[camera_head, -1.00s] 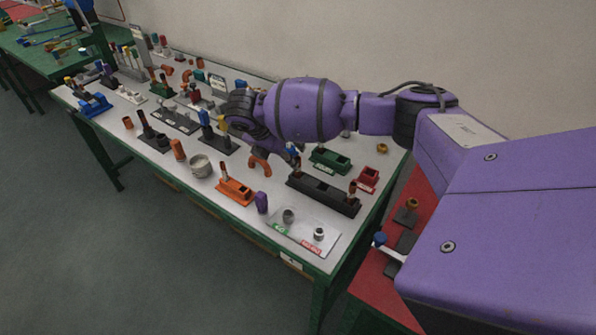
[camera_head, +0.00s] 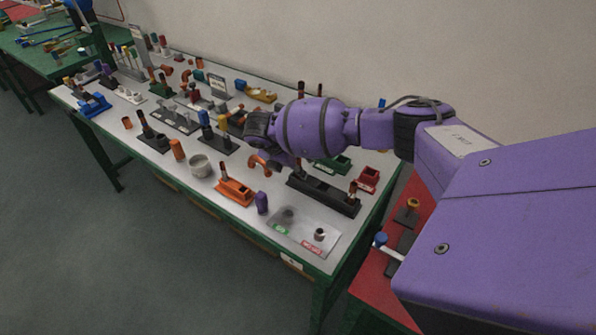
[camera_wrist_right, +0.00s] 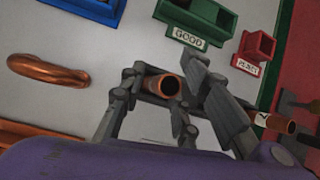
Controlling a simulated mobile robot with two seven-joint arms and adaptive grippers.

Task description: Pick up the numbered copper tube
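A copper tube (camera_wrist_right: 160,85) stands between the two fingers of my right gripper (camera_wrist_right: 162,82) in the right wrist view, its open end facing the camera. The fingers are spread apart around it; no firm contact shows. In the head view the tube (camera_head: 298,168) rises from the left end of a black holder (camera_head: 325,196), beside my right gripper (camera_head: 275,158), whose fingertips are mostly hidden. Another copper tube (camera_head: 353,190) stands at the holder's right end; in the right wrist view it (camera_wrist_right: 275,123) carries a white mark. My left gripper is not in view.
A green GOOD box (camera_wrist_right: 195,20) and a red REJECT box (camera_wrist_right: 257,48) lie behind the holder. A copper elbow (camera_wrist_right: 48,71) lies to the left. An orange holder (camera_head: 235,191) and a purple piece (camera_head: 262,203) stand in front. A grey plate (camera_head: 300,228) lies near the table corner.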

